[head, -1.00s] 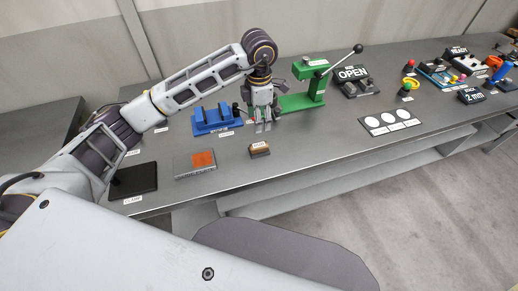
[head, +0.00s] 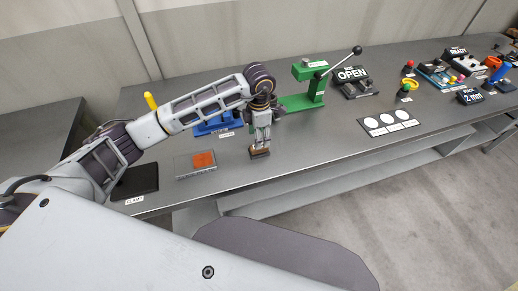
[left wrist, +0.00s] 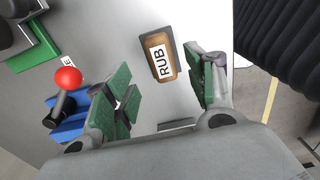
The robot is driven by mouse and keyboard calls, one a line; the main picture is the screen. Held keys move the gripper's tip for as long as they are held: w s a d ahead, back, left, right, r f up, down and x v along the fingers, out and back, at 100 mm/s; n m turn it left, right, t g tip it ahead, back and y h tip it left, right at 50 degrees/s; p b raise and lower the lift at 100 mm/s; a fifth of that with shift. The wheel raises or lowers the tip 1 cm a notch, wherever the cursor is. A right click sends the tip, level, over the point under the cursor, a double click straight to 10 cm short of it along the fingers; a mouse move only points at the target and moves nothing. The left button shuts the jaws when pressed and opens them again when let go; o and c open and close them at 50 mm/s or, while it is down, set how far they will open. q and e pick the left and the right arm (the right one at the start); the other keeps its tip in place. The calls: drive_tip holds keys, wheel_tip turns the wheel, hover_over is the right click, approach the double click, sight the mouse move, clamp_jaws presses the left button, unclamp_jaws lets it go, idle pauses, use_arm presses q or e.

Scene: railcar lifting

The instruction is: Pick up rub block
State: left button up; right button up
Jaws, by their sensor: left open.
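The rub block (head: 260,153) is a small brown block with a dark edge, lying on the grey bench near its front edge. In the left wrist view the block (left wrist: 171,62) carries a white "RUB" label. My left gripper (head: 261,143) points down right above the block in the head view. In the left wrist view its green-padded fingers (left wrist: 162,92) are open, with the block between and a little beyond them. I cannot tell whether the fingers reach down beside it. My right gripper is not in view.
A green press with a lever (head: 311,80) stands behind the gripper. A blue holder (head: 213,127) is partly hidden behind my left arm. A grey plate with an orange patch (head: 204,160) lies left of the block. A white-circled panel (head: 390,122) lies to the right.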

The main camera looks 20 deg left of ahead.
use_arm(q)
drive_tip(key=shift+f, duration=0.45)
drive_tip(key=shift+f, duration=0.1)
drive_tip(key=shift+s+f+p, duration=0.1)
drive_tip(key=shift+f+p, duration=0.2)
drive_tip(key=shift+f, duration=0.2)
drive_tip(key=shift+f+p, duration=0.3)
drive_tip(key=shift+f, duration=1.7)
drive_tip(key=c, duration=1.2)
